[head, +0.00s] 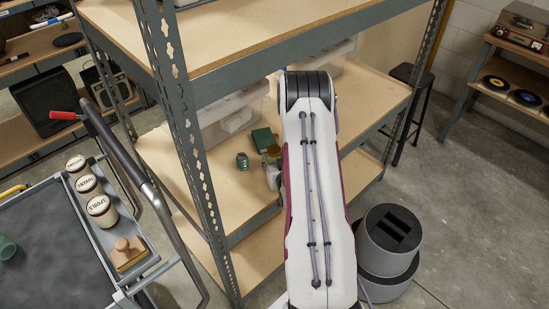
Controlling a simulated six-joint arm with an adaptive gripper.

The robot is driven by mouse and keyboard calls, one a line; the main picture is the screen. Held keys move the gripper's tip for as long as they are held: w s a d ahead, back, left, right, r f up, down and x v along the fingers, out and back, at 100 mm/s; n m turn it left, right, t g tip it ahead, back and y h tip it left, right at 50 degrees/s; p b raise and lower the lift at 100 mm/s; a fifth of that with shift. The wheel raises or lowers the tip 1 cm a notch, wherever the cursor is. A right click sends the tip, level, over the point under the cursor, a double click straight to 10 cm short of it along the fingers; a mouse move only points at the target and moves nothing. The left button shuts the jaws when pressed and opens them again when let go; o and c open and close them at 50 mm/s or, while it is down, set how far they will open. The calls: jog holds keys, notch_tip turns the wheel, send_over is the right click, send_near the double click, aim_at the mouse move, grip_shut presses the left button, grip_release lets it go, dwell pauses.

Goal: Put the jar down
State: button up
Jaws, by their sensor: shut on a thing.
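My arm reaches into the middle shelf (210,190) of the metal rack. A small jar with a brownish lid (273,151) shows just above that part, partly covered by my arm. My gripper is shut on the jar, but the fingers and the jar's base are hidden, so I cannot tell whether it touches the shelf. A small green jar (242,161) stands on the shelf to the left.
A dark green box (263,138) stands behind the jars. Clear plastic bins (228,122) line the shelf's back. A rack post (190,150) rises at the front left. The shelf's front left is bare. A trolley (60,245) with labelled tins (102,211) stands left.

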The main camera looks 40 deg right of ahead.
jog(key=shift+f, duration=0.1)
dwell(0.3)
jog(key=o, duration=1.2)
jog(key=v, duration=1.2)
dwell(0.5)
